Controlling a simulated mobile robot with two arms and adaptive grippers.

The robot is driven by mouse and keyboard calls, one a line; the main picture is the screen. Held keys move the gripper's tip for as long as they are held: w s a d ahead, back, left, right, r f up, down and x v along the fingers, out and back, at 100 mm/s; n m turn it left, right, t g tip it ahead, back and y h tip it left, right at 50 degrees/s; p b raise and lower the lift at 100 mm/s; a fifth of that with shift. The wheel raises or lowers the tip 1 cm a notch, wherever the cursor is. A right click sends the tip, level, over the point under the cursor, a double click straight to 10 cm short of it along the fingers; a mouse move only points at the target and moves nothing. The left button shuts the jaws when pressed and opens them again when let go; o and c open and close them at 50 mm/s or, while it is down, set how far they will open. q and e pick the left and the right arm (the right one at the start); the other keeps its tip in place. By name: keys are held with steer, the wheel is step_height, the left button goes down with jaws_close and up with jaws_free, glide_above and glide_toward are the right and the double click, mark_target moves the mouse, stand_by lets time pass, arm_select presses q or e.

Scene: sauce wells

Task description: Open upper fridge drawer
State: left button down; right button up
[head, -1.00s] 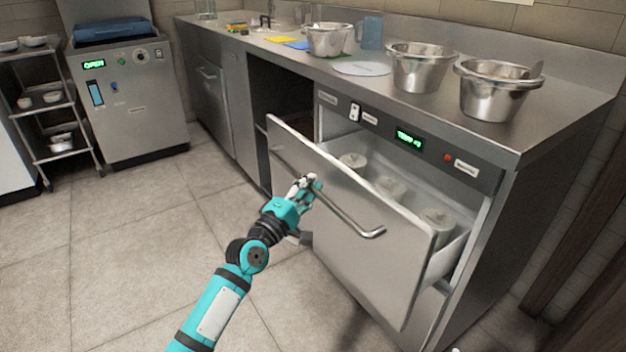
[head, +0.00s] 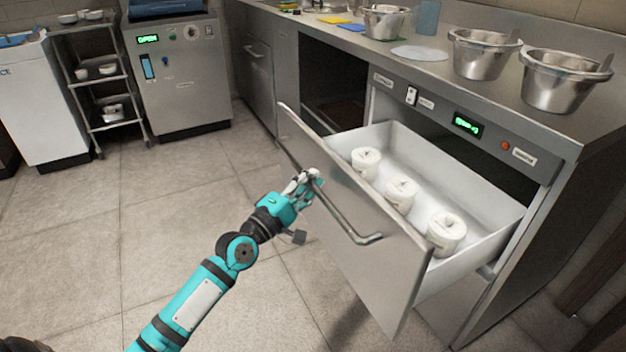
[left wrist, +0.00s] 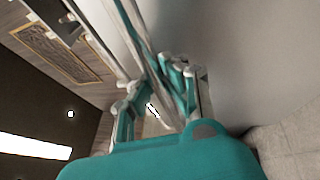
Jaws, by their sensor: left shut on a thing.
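The upper fridge drawer (head: 345,220) stands well out from the steel counter unit in the head view. Its white inside shows, with three white lidded containers (head: 401,194) in a row near the front. A bar handle (head: 348,226) runs along the drawer's outer face. My left gripper (head: 308,182) is shut on the handle near its left end. The left wrist view shows the fingers (left wrist: 160,92) close around the bar, against the pale drawer face; the exact contact is partly hidden. My right gripper is in neither view.
Steel bowls (head: 484,53) stand on the counter above, beside a white disc (head: 420,53). A dark open bay (head: 333,85) is left of the drawer. A steel appliance (head: 181,78) and a shelf rack (head: 100,75) stand at the back left. The tiled floor left of the drawer is clear.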

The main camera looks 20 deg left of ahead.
arm_select(q)
steer(key=c, duration=1.3)
jaws_free()
steer(key=v, duration=1.2)
